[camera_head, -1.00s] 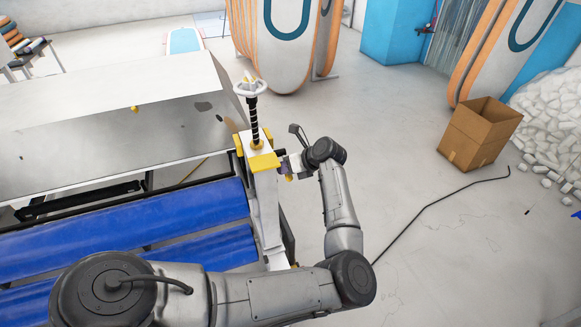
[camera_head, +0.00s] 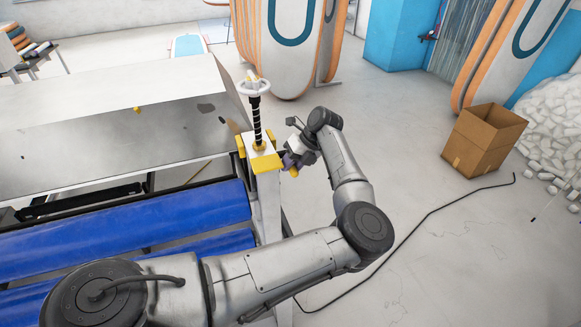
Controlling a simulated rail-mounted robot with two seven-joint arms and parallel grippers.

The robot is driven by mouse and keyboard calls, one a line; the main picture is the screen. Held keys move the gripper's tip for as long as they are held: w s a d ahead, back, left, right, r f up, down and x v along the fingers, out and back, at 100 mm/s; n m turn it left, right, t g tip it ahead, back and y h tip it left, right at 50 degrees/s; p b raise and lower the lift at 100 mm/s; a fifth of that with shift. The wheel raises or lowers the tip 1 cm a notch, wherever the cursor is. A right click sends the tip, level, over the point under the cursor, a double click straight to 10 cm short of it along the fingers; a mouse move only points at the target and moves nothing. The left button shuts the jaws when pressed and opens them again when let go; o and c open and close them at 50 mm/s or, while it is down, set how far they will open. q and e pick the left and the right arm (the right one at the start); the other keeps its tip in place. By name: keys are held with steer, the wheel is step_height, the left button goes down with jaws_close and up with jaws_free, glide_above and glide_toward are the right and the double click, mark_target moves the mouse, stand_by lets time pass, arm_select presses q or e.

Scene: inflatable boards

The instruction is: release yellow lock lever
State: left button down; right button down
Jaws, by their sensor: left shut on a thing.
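A yellow-capped post (camera_head: 265,163) stands at the right end of the machine, with a black threaded screw and a white handwheel (camera_head: 254,87) above it. A small yellow lever end (camera_head: 292,171) shows at the right side of the post's yellow cap. My left gripper (camera_head: 290,161) is at that side of the post, shut on the yellow lever. Its fingertips are small and partly hidden by the wrist, so the exact hold is hard to see. My right gripper is not in view.
Blue rollers (camera_head: 120,230) and a grey metal hood (camera_head: 110,110) fill the left. An open cardboard box (camera_head: 483,140) stands on the floor at the right. A black cable (camera_head: 420,225) lies on the floor.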

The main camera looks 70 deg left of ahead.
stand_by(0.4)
arm_select(q)
steer(key=c, duration=0.9)
jaws_free()
steer(key=shift+c, duration=0.2)
steer(key=shift+r, duration=0.1)
